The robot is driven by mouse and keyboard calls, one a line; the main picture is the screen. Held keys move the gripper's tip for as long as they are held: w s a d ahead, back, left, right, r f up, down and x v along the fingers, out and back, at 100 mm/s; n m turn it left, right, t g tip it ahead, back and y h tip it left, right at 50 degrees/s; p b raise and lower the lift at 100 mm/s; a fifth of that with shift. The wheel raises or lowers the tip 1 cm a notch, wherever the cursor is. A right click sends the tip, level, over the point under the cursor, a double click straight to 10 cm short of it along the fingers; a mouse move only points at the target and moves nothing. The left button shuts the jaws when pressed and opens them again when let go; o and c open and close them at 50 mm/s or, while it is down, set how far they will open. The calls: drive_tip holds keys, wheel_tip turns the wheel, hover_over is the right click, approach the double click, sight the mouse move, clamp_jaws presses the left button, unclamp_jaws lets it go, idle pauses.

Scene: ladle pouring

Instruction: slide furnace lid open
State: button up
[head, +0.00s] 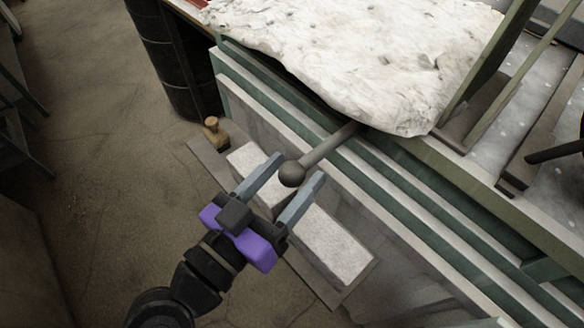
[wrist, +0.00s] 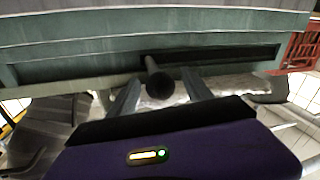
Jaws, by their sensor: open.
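The furnace lid's handle is a grey rod (head: 328,148) with a round knob (head: 292,174) at its end. It sticks out from under a pale, rough stone-like slab (head: 370,60), which looks like the lid, on the green furnace frame (head: 400,200). My gripper (head: 293,172) is open, with its two grey fingers on either side of the knob. In the wrist view the knob (wrist: 159,85) shows between the fingertips (wrist: 160,86), with gaps on both sides. I cannot tell whether either finger touches it.
Two pale blocks (head: 338,249) on a grey plate lie below my gripper. A small wooden-topped object (head: 215,133) stands at the plate's far corner. A dark ribbed drum (head: 175,60) stands left of the furnace. Metal beams (head: 500,60) rise at right. The floor at left is open.

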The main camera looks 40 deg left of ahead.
drive_tip(key=shift+w, duration=0.3)
clamp_jaws()
